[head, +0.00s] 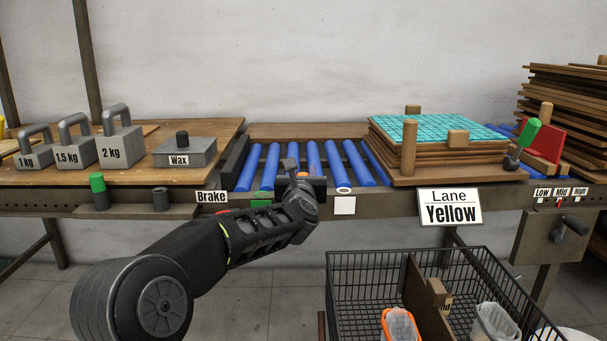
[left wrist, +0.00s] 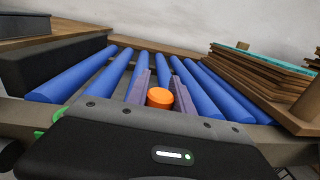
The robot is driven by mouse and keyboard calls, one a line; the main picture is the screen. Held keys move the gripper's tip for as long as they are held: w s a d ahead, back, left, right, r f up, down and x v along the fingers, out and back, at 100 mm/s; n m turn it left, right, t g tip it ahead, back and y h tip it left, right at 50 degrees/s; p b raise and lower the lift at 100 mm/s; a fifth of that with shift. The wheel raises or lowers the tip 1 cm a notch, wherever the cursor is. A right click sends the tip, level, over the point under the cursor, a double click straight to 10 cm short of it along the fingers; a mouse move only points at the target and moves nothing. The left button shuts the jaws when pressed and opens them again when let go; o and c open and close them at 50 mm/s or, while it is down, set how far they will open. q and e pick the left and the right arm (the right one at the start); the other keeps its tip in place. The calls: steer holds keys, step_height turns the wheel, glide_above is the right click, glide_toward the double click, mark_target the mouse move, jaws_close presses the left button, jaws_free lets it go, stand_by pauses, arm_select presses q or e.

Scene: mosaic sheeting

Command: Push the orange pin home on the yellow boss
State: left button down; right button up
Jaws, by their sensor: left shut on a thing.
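My left gripper (head: 298,172) reaches in from the lower left to the front edge of the roller lane. It is shut on the orange pin (left wrist: 160,98), whose round top shows between the two grey fingers in the left wrist view. In the head view only a bit of orange (head: 303,175) shows at the gripper. I cannot make out a yellow boss in either view, and what is below the pin is hidden by the gripper. My right gripper is not in view.
Blue rollers (head: 272,166) lie behind the gripper. A stack of boards with a turquoise mosaic sheet (head: 440,127) stands right, above a "Lane Yellow" sign (head: 450,207). Weights (head: 120,145) and a wax block (head: 185,152) stand left. A wire basket (head: 345,256) is below right.

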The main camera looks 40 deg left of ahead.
arm_select(q)
steer(key=shift+f+b, duration=0.4)
steer(key=shift+f, duration=0.05)
steer(key=c, duration=1)
jaws_free()
steer(key=shift+c, duration=0.2)
steer(key=shift+s, duration=0.1)
steer(key=v, duration=0.7)
steer(key=shift+s+d, duration=0.2)
steer(key=shift+s, duration=0.05)
